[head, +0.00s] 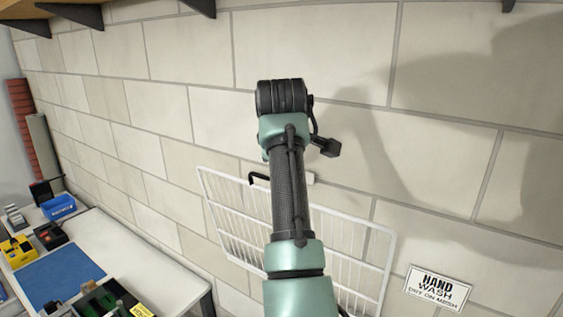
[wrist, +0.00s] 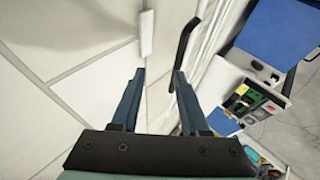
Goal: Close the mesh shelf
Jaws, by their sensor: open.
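The white wire mesh shelf (head: 235,217) is at the tiled wall in the head view, partly hidden behind my arm. A black bent handle (head: 260,179) shows at its upper edge, left of my arm. In the wrist view the mesh (wrist: 213,40) is seen at a steep angle, and the black handle (wrist: 187,45) runs beside it. My gripper (wrist: 160,75) is open and empty. Its right fingertip is close to the lower end of the handle; I cannot tell whether they touch. In the head view the fingers are hidden by my arm.
A small white wall bracket (wrist: 146,34) lies ahead of the left finger. A white workbench (head: 150,262) with a blue mat (head: 58,277), a blue bin (head: 59,207) and tools stands at left. A wooden shelf (head: 70,5) hangs above; a hand-wash sign (head: 437,288) is at lower right.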

